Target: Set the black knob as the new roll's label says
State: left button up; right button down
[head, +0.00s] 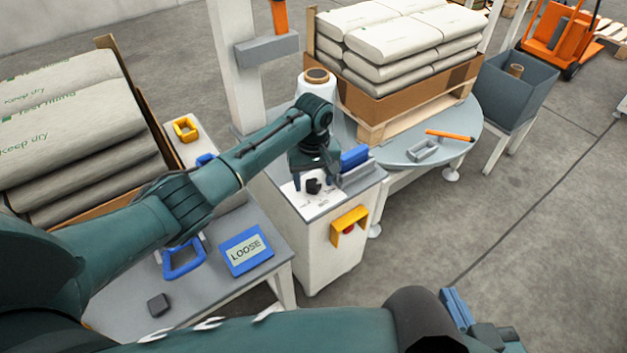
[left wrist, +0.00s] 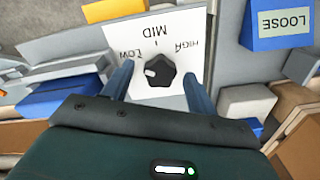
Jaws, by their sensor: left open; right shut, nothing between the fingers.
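The black knob (head: 313,186) sits on a white dial plate on top of the white cabinet. In the left wrist view the knob (left wrist: 159,71) has a white mark on its left side, roughly towards LOW; LOW, MID and HIGH are printed around it. My left gripper (head: 314,180) is open above the plate, its blue fingers on either side of the knob with gaps visible in the wrist view. A white roll (head: 318,88) with a brown core stands behind my left wrist; no label on it is readable. My right gripper (head: 456,308) is shut and empty at the lower right.
A blue sign reading LOOSE (head: 245,250) stands on the grey table at left, near a blue frame (head: 184,262) and a dark block (head: 158,305). A yellow bracket with a red button (head: 349,228) is on the cabinet's front. Stacked sacks (head: 385,35) stand behind on a turntable.

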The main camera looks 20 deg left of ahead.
pick_arm(q)
jog(key=c, duration=1)
